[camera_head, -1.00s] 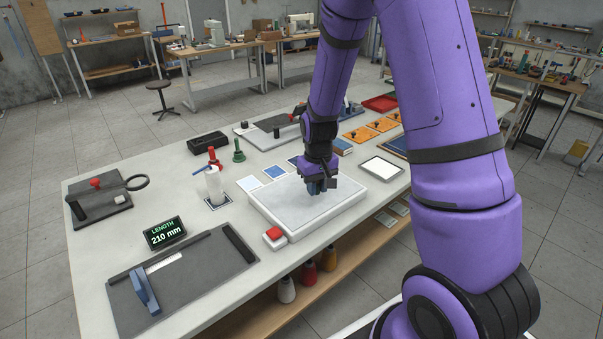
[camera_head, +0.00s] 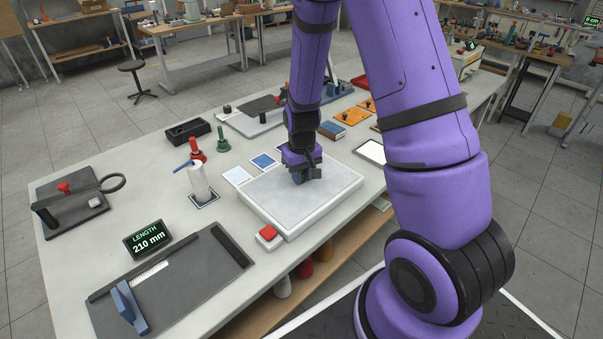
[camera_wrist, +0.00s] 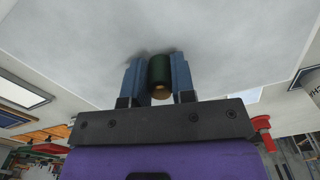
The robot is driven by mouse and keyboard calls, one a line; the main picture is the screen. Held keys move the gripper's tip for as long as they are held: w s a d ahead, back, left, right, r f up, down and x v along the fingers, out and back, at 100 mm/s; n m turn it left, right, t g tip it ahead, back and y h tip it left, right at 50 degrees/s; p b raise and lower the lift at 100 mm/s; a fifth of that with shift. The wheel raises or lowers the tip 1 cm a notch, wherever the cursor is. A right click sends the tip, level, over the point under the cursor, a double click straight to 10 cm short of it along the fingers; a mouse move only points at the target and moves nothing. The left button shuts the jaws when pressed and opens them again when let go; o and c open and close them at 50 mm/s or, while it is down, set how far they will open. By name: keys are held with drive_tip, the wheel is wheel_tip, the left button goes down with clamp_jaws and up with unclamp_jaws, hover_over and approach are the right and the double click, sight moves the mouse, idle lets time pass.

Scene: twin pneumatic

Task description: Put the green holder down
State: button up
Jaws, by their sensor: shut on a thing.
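The green holder (camera_wrist: 160,70) is a short dark green cylinder with a brass-coloured end, seen in the wrist view. My gripper (camera_wrist: 160,82) is shut on it, with one blue finger on each side. In the head view my gripper (camera_head: 300,178) points down at the middle of the pale grey-topped white slab (camera_head: 265,205). The gripper and arm mostly hide the holder there. The slab's surface is close to the holder; I cannot tell whether they touch.
A red button box (camera_head: 268,237) stands at the slab's front left corner. The slab's top is otherwise bare.

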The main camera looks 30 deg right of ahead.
drive_tip(key=shift+f, duration=0.15)
drive_tip(key=o, duration=0.9)
